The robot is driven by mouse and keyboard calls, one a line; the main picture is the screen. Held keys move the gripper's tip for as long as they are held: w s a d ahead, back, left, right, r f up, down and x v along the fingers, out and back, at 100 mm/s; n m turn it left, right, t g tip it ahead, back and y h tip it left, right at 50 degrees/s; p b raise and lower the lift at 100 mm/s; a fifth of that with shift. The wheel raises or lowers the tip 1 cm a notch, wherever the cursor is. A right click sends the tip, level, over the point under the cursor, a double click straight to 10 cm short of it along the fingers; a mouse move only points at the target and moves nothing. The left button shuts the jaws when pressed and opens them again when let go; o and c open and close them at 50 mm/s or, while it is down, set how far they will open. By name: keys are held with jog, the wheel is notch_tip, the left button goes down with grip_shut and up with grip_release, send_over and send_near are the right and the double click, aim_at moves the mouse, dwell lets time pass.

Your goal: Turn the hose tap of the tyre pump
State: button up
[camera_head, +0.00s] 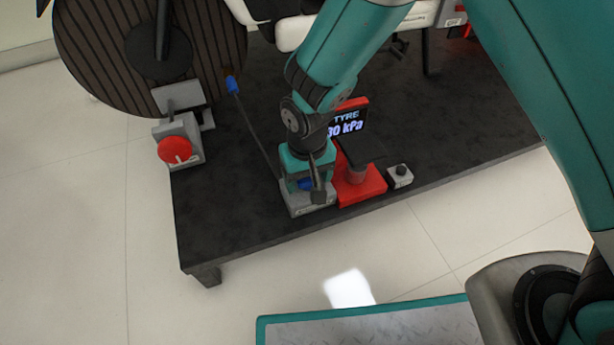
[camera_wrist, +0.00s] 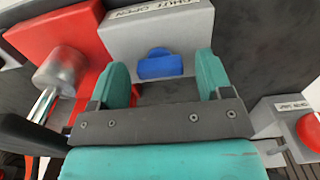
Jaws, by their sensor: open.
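The blue hose tap (camera_wrist: 160,66) sits on a grey block (camera_wrist: 150,32) labelled "SHUT" and "OPEN". In the wrist view my gripper (camera_wrist: 163,72) is open, with one teal finger on each side of the tap and visible gaps between. In the head view my gripper (camera_head: 306,172) is above the grey block (camera_head: 312,208), and only a bit of the blue tap (camera_head: 305,184) shows. The red tyre pump (camera_head: 360,188) stands just right of the block, with a display reading "TYRE" and "30 kPa", its left part hidden by my arm.
A grey box with a red knob (camera_head: 175,150) stands at the platform's left edge by a large round ribbed disc (camera_head: 110,50). A blue-ended hose (camera_head: 232,85) runs to the tap block. A small grey box with a dark knob (camera_head: 400,175) is right of the pump.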

jog(key=shift+c, duration=0.2)
jog(key=c, duration=0.9)
